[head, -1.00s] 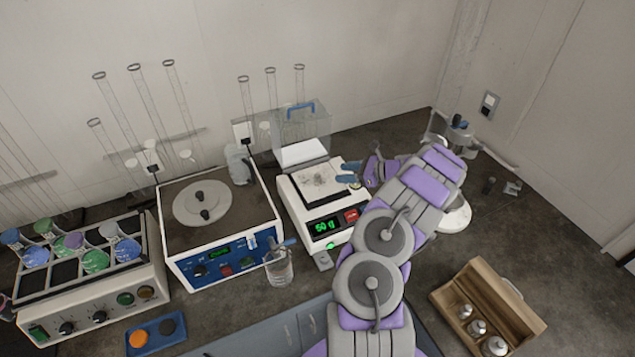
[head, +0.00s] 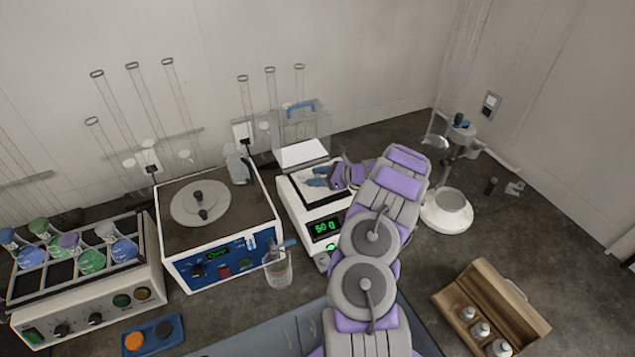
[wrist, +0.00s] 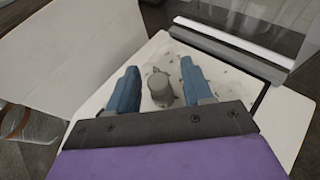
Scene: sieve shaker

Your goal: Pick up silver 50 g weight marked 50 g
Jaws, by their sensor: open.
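The silver weight (wrist: 160,88) stands upright on the pan of the balance (wrist: 222,68) in the wrist view. Its marking is too small to read. My gripper (wrist: 158,82) is open, with one blue finger on each side of the weight and a gap showing on both sides. In the head view my gripper (head: 318,178) is over the pan of the white balance (head: 316,208), and its fingers and my arm hide the weight there. The balance display (head: 325,228) is lit green and seems to read about 50 g.
A wooden box (head: 498,312) with several weights stands at the lower right. A clear cover with a blue handle (head: 301,106) is behind the balance.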

